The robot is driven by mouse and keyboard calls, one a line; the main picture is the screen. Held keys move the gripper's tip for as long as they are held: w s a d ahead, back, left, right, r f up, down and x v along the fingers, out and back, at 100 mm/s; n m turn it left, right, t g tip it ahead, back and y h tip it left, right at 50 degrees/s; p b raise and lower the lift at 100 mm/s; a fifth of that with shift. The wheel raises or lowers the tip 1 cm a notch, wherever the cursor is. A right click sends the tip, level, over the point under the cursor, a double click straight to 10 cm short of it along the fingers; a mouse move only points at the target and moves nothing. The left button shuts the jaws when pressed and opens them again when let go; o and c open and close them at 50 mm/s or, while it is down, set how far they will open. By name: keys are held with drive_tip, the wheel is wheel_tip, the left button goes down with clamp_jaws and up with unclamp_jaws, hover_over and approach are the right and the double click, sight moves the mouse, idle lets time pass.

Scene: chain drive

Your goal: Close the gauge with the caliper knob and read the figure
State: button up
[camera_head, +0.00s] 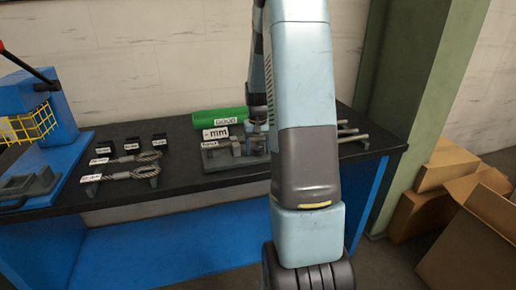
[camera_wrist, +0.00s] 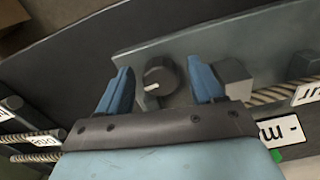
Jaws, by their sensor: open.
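In the wrist view, the dark round caliper knob (camera_wrist: 160,75) with a white pointer mark sits between the two blue fingers of my gripper (camera_wrist: 159,67). The gripper is open, with a finger on each side of the knob and apparent gaps to it. A grey block (camera_wrist: 236,72) of the gauge stands right of the knob, with a twisted rope beside it. The gauge's display plate (camera_wrist: 277,130) shows "mm", partly cut off. In the head view, the gauge (camera_head: 222,157) is on the bench and its plate (camera_head: 215,133) reads "- mm". My arm hides the knob there.
The black bench top (camera_head: 185,195) carries labelled rope pieces (camera_head: 135,163), small dark blocks (camera_head: 132,143) and a green cylinder (camera_head: 218,114) behind the gauge. A blue press (camera_head: 50,120) stands at the left. Rods (camera_head: 350,138) lie at the right. Cardboard boxes (camera_head: 470,215) stand on the floor.

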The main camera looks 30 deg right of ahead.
drive_tip(key=shift+c, duration=0.3)
drive_tip(key=c, duration=1)
drive_tip(key=shift+m, duration=0.4)
drive_tip(key=m, duration=0.2)
drive_tip(key=shift+a+m, duration=0.1)
drive_tip(key=shift+m, duration=0.2)
drive_tip(key=shift+w+m, duration=0.1)
drive_tip(key=shift+m, duration=1.9)
drive_tip(key=o, duration=1.1)
drive_tip(key=shift+c, duration=0.2)
